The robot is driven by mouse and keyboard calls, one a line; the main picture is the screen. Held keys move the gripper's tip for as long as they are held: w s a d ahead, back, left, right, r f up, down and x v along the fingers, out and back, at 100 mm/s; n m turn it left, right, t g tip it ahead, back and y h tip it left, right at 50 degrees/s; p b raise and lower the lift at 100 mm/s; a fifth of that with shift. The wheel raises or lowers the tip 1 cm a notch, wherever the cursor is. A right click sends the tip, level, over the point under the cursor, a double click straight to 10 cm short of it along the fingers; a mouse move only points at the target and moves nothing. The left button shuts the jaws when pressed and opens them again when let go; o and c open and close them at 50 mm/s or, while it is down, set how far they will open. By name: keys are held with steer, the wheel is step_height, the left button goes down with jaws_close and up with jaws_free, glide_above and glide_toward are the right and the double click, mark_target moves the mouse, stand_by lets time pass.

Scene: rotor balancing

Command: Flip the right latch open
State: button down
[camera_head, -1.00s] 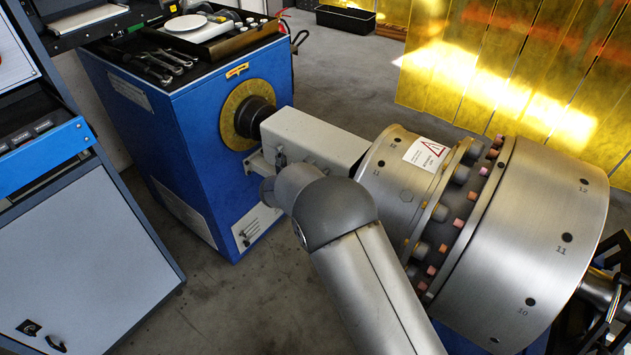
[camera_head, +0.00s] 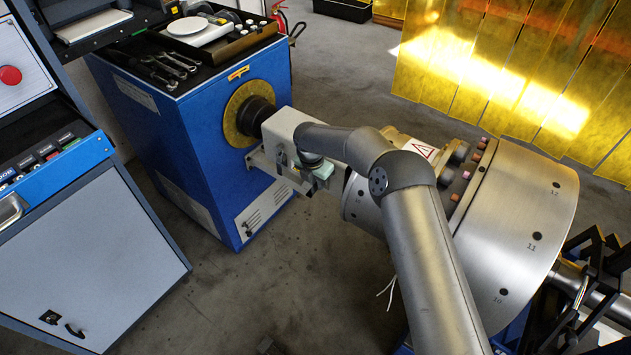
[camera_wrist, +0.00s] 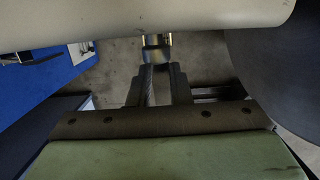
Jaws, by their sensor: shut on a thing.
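In the wrist view, my gripper (camera_wrist: 157,70) has its two dark fingers drawn together at the tips on a small metal cylinder with a brass-coloured band (camera_wrist: 157,46). This piece sits just under the edge of a pale housing (camera_wrist: 150,18); I cannot tell for certain that it is the right latch. In the head view, the pale housing (camera_head: 284,122) lies between the blue drive cabinet and the rotor. My arm covers its right part, and my fingertips and the held piece are hidden there. No second latch can be made out.
The blue cabinet (camera_head: 213,165) stands left of the housing, with wrenches (camera_head: 170,66) and a tray (camera_head: 215,38) on top. The large steel rotor (camera_head: 520,225) is close on the right. A control console (camera_head: 80,240) stands at far left. Open floor (camera_head: 240,300) lies between.

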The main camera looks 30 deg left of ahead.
mark_target(311, 192)
stand_by(0.4)
steer(key=c, duration=1.3)
jaws_free()
steer(key=s+r, duration=0.1)
steer(key=r, duration=0.4)
steer(key=s+r+b, duration=0.1)
steer(key=r, duration=1.1)
steer(key=shift+s+a+r+b, duration=0.15)
steer(key=shift+s+b, duration=0.25)
